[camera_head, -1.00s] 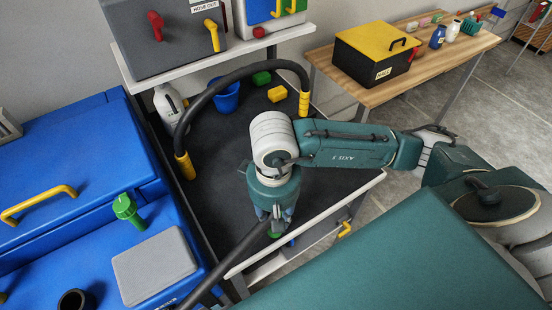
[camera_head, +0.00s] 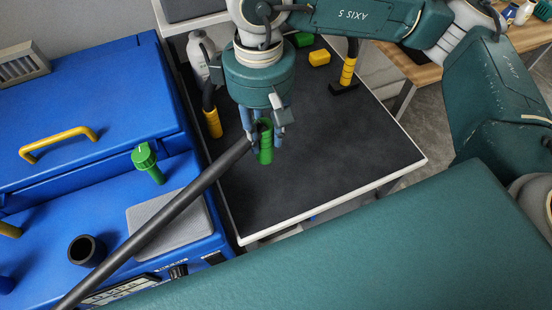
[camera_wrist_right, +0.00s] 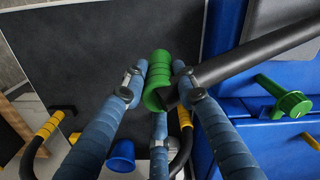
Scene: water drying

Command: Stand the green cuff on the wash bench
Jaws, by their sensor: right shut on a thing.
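The green cuff (camera_head: 266,155) is a ribbed green sleeve at the end of a dark hose (camera_head: 150,232). My right gripper (camera_head: 264,145) is shut on the cuff from above. In the right wrist view the cuff (camera_wrist_right: 158,72) sits between the blue fingers, and the hose (camera_wrist_right: 250,58) runs off to the upper right. The cuff is roughly upright in the head view, over the left part of the dark-topped wash bench (camera_head: 340,150). I cannot tell whether its bottom touches the bench. My left gripper is not in view.
A black arched hose with yellow cuffs (camera_head: 348,72) stands on the bench. Green (camera_head: 303,39) and yellow (camera_head: 319,58) blocks lie at the back. A blue machine (camera_head: 90,110) with a green knob (camera_head: 146,158) borders the left. The bench's right front is clear.

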